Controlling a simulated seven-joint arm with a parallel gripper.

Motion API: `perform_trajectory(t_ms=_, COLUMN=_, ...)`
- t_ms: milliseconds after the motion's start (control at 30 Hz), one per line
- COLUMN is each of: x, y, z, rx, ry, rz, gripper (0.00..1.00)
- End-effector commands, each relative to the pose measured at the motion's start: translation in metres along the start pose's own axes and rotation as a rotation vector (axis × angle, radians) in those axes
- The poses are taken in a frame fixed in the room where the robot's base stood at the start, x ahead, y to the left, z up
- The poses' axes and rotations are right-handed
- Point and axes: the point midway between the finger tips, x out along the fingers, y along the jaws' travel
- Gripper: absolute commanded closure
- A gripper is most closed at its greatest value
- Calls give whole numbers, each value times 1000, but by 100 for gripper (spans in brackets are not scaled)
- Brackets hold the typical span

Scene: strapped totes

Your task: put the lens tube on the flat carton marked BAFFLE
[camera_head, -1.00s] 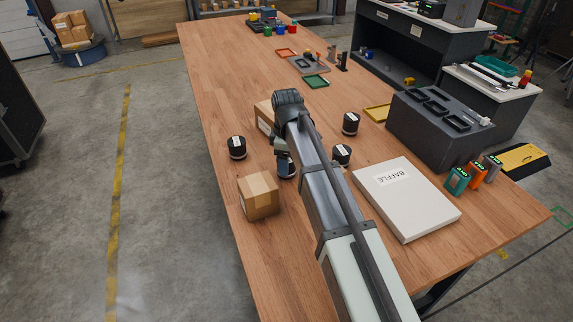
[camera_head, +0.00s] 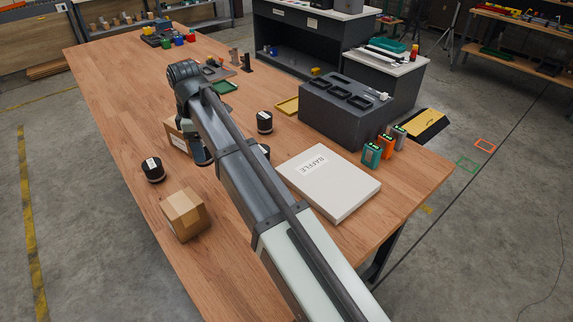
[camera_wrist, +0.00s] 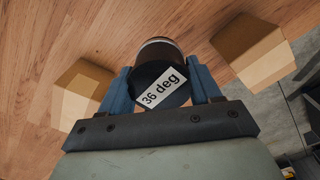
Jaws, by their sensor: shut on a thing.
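My gripper (camera_wrist: 162,84) is shut on a dark lens tube (camera_wrist: 160,52) with a white "36 deg" label, its blue fingers on either side of it. In the head view my gripper (camera_head: 200,150) hangs between two cardboard boxes, and the held tube looks raised off the bench; my arm hides part of it. The flat white carton marked BAFFLE (camera_head: 345,190) lies on the bench to the right of my arm, its top bare. Other dark lens tubes stand at the left (camera_head: 155,170), beyond my arm (camera_head: 265,122), and partly hidden behind it (camera_head: 265,150); their labels are unreadable.
One cardboard box (camera_head: 185,216) stands near the bench's left edge; another (camera_head: 176,137) is partly behind my gripper. A dark grey block with slots (camera_head: 345,115) stands behind the carton. Several small coloured devices (camera_head: 372,154) stand at the carton's right. A yellow tray (camera_head: 287,106) lies beyond.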

Motion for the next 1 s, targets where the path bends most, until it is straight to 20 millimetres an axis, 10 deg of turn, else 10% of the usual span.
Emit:
perform_trajectory(t_ms=267, x=-3, y=24, z=47, rx=73, ry=0, rz=1, gripper=79)
perform_trajectory(t_ms=600, x=-18, y=57, z=160, rx=235, ry=0, rz=1, gripper=79)
perform_trajectory(t_ms=1000, x=-33, y=50, z=292, rx=417, ry=0, rz=1, gripper=79)
